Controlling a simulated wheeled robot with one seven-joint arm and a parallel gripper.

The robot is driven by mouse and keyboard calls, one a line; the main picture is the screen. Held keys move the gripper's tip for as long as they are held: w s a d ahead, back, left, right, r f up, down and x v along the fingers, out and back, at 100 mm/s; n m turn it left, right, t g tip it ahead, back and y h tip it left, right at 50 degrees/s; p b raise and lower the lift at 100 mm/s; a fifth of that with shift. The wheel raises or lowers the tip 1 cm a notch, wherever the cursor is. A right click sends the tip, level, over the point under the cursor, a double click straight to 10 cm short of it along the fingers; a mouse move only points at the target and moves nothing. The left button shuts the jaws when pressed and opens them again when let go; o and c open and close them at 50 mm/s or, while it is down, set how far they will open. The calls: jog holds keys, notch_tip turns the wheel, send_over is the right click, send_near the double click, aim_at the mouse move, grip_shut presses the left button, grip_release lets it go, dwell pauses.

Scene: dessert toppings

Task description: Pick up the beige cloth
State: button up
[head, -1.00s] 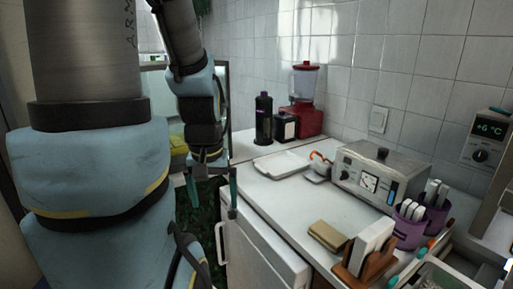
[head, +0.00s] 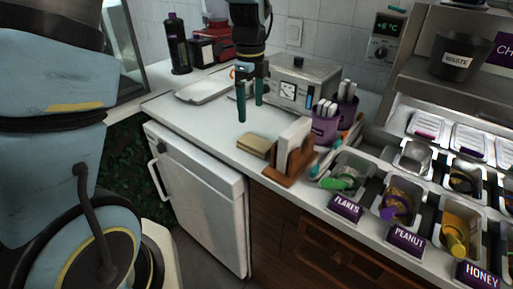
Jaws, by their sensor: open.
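The beige cloth (head: 258,145) lies folded flat on the white counter, just left of a wooden napkin holder. My gripper (head: 250,108) hangs above the counter, pointing down, with its two fingers apart and nothing between them. In the picture it is above and a little left of the cloth, and it does not touch the cloth. The exact height of the fingertips over the counter is hard to tell.
The napkin holder (head: 289,156) stands close to the cloth's right side. Purple cups (head: 326,130) and a metal appliance (head: 300,84) stand behind. A white tray (head: 205,87) lies at the back left. Topping bins labelled flakes, peanut and honey are at the right. The counter's front left is clear.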

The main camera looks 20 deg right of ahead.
jog(key=d+m, duration=0.1)
jog(key=d, duration=0.1)
jog(key=p, duration=0.1)
send_over(256, 141)
jog(key=shift+m, duration=0.4)
jog(key=f, duration=0.5)
jog(key=shift+s+d+f, duration=0.1)
jog(key=shift+d+f, duration=0.25)
jog(key=shift+f, duration=0.05)
jog(key=shift+a+f+p, duration=0.15)
jog(key=shift+f+p, duration=0.5)
jog(key=shift+f, duration=0.7)
jog(key=shift+a+f+p, duration=0.15)
jog(key=shift+f+p, duration=0.5)
jog(key=shift+f, duration=0.65)
jog(key=c, duration=1.2)
jog(key=shift+c, duration=0.2)
notch_tip(256, 141, up, 10)
jog(key=b, duration=0.2)
jog(key=shift+b, duration=0.4)
